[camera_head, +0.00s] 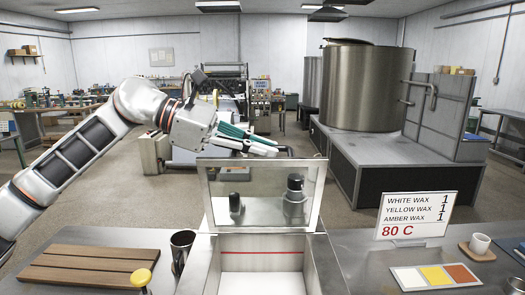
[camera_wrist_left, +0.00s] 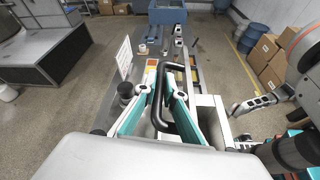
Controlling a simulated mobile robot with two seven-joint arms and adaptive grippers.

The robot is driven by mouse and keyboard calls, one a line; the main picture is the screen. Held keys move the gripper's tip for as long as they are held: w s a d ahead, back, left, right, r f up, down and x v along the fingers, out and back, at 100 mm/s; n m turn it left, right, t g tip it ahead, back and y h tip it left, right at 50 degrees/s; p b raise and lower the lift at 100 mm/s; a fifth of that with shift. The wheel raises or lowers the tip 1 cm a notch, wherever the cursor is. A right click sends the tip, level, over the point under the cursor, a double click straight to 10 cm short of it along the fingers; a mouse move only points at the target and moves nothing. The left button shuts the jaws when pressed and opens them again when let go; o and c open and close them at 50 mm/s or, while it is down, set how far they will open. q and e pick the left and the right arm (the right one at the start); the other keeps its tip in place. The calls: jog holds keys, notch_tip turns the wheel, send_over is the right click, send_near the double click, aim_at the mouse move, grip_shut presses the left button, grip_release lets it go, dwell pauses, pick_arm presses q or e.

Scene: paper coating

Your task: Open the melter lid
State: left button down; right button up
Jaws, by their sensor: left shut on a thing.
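The melter is an open-topped metal box (camera_head: 193,268) at the front centre, with a pale interior and a red line on its back inner wall. Its lid (camera_head: 215,180) stands raised at the back of the box, roughly upright. My left gripper (camera_head: 272,150) is at the lid's top edge, shut on the black lid handle. In the left wrist view, the handle (camera_wrist_left: 159,100) lies between its teal-backed fingers. Parts of my right arm show at the right of that view, but its jaws are not clear. The right gripper is outside the head view.
A sign (camera_head: 417,216) reads 80 C.

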pick_arm(q)
jog(key=shift+w+f+n+g+p, duration=0.15)
jog(key=shift+w+n+g, duration=0.15)
jog(key=shift+w, duration=0.6)
jog(key=shift+w+f+n+g+p, duration=0.2)
jog(key=shift+w+n, duration=0.25)
jog(key=shift+w, duration=0.45)
jog(key=shift+w+f+n+g+p, duration=0.2)
jog(key=shift+w+n, duration=0.15)
jog(key=shift+w, duration=0.55)
jog(key=c, duration=2.1)
grip_release()
jog(key=shift+c, duration=0.2)
jog(key=shift+r, duration=0.15)
jog(key=v, duration=1.2)
jog(key=shift+w, duration=0.1)
